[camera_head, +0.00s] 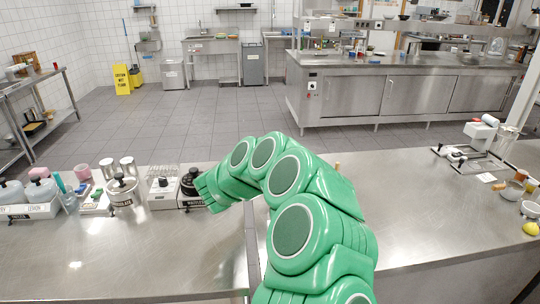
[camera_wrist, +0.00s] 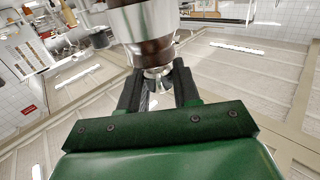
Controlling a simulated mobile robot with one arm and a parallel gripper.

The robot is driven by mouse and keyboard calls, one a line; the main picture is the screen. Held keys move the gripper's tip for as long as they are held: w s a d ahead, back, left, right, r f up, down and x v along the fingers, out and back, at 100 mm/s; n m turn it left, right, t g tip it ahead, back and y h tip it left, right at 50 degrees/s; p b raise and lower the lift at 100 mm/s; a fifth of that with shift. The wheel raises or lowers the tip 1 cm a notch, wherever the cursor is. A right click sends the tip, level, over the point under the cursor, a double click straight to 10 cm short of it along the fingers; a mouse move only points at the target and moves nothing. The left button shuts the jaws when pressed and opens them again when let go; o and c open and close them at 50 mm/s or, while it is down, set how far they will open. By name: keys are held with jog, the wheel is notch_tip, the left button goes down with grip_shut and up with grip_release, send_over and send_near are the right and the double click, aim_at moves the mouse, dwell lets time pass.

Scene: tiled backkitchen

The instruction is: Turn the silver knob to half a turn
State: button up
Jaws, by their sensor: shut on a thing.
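In the wrist view the two dark fingers of my gripper (camera_wrist: 158,78) are closed around a small silver knob (camera_wrist: 157,71). The knob sits at the end of a body with a dark brown band (camera_wrist: 153,50) and a silver section (camera_wrist: 145,20). The fingers partly cover the knob, and I cannot read its turn angle. In the head view my green arm reaches left to a small black-topped device (camera_head: 188,184) on the steel counter. The fingers and knob cannot be made out there.
A white device with a dark knob (camera_head: 162,191) stands close left of the black-topped one. The counter's front left (camera_head: 130,260) is clear. A white machine (camera_head: 478,140) stands far right.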

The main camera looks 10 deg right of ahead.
jog(key=shift+m+g+h, duration=0.9)
jog(key=shift+g, duration=0.2)
jog(key=o, duration=0.9)
jog(key=shift+a, duration=0.1)
jog(key=shift+v, duration=3.85)
jog(key=shift+w, duration=0.1)
